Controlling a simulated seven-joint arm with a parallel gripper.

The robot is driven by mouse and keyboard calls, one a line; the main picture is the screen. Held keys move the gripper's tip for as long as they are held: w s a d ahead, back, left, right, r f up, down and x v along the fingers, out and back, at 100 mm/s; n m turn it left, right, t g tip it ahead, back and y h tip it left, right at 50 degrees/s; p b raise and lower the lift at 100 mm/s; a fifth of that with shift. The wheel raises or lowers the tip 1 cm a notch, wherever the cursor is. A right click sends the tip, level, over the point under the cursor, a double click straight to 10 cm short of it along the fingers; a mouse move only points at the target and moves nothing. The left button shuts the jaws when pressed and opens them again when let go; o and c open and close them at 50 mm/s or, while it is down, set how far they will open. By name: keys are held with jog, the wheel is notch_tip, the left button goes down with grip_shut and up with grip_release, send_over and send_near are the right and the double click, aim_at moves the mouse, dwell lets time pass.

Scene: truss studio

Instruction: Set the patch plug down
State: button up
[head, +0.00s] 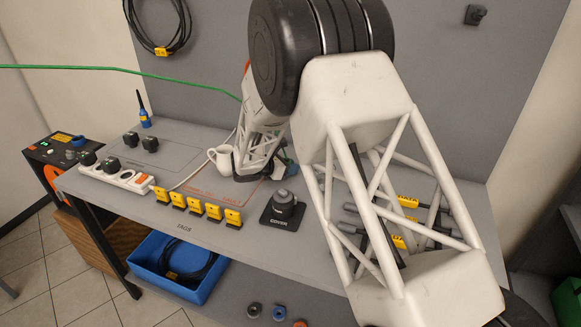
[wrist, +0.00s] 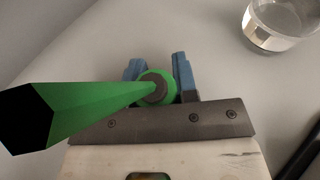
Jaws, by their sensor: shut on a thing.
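The green patch plug shows in the wrist view (wrist: 154,88) as a round green end with a dark centre. Its green cable (wrist: 95,105) runs off to the left. My gripper (wrist: 157,72) has its two blue fingers shut on the plug, one on each side. Grey surface lies beyond the fingers; I cannot tell whether the plug touches it. In the head view the green cable (head: 120,69) runs in from the left and passes behind my arm. My gripper there is mostly hidden by my arm, low over the bench, and the plug is not clearly visible.
A white mug (head: 221,157) stands left of my arm. A row of yellow tags (head: 205,207) and a black knobbed block (head: 282,210) stand nearer the front edge. A power strip (head: 117,176) lies at left.

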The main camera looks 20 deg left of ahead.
jog(key=shift+f, duration=0.1)
jog(key=o, duration=0.9)
jog(key=shift+r, duration=0.2)
jog(key=v, duration=1.2)
